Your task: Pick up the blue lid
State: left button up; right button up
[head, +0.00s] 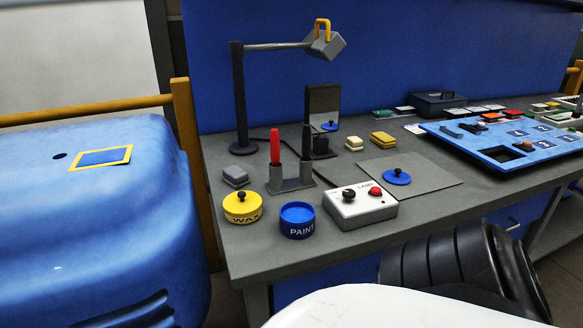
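The blue lid (397,177) is a flat round disc with a small dark knob on top. It lies on a grey mat (438,181) on the workbench, just behind and to the right of the white control box (361,206). An open blue tin marked PAINT (297,221) stands near the front edge of the bench. A dark, ribbed arm link of mine shows at the bottom right. Neither of my grippers can be seen.
Left of the paint tin is a yellow WAX tin (242,207) with a knobbed lid. Behind it, a holder (291,183) carries a red upright tool. A lamp (240,100) and mirror (323,105) stand farther back. A blue panel (500,143) fills the right.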

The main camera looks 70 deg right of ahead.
aim_at(396, 177)
jog(key=u, duration=0.75)
jog(key=k, duration=1.75)
jog(key=z, duration=0.35)
